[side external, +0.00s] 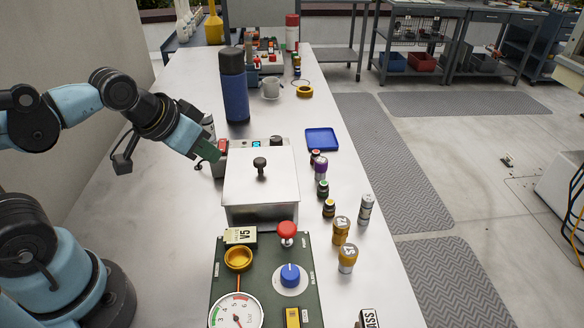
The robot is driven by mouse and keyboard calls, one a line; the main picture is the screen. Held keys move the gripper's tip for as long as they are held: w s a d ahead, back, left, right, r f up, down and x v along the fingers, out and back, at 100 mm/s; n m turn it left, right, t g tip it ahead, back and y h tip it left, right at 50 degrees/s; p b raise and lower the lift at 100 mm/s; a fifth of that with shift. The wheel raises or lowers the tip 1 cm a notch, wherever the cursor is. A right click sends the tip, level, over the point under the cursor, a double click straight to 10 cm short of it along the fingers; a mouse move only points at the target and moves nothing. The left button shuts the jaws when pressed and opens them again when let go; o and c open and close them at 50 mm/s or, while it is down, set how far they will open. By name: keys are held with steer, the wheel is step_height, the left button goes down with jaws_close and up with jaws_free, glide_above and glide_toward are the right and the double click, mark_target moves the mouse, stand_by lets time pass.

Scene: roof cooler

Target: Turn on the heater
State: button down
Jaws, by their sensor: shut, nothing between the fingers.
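A square metal box with a pale lid and black lid knob (260,163) stands on the bench; it appears to be the heater. Behind the lid are a lit teal display (256,144) and a black dial (276,141). A small red part (222,145), possibly a switch, sits at the box's back left corner. My gripper (213,155) reaches in from the left, pointing down and right, shut and empty, close beside the red part. Whether it touches the red part or the box cannot be told. The display digits are too small to read.
A green panel (313,300) with a gauge, blue knob and red button stands in front of the box. Several small bottles (340,231) line its right side. A tall blue flask (235,85) and blue tray (321,139) are behind. The bench's left side is clear.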

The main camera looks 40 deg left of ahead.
mark_target(223, 141)
steer(key=w+a+r+m+g+y, duration=0.2)
steer(key=w+a+r+m+g, duration=0.2)
steer(key=w+a+r+m, duration=0.2)
steer(key=shift+w+a+r+m+y, duration=0.35)
steer(key=shift+w+a+m, duration=0.75)
steer(key=shift+a+m, duration=0.25)
steer(key=shift+d, duration=0.1)
steer(key=x, duration=1.4)
steer(key=shift+s+f, duration=0.15)
steer(key=shift+s, duration=0.1)
steer(key=shift+w+f+g, duration=0.15)
steer(key=shift+g, duration=0.25)
steer(key=shift+d, duration=0.15)
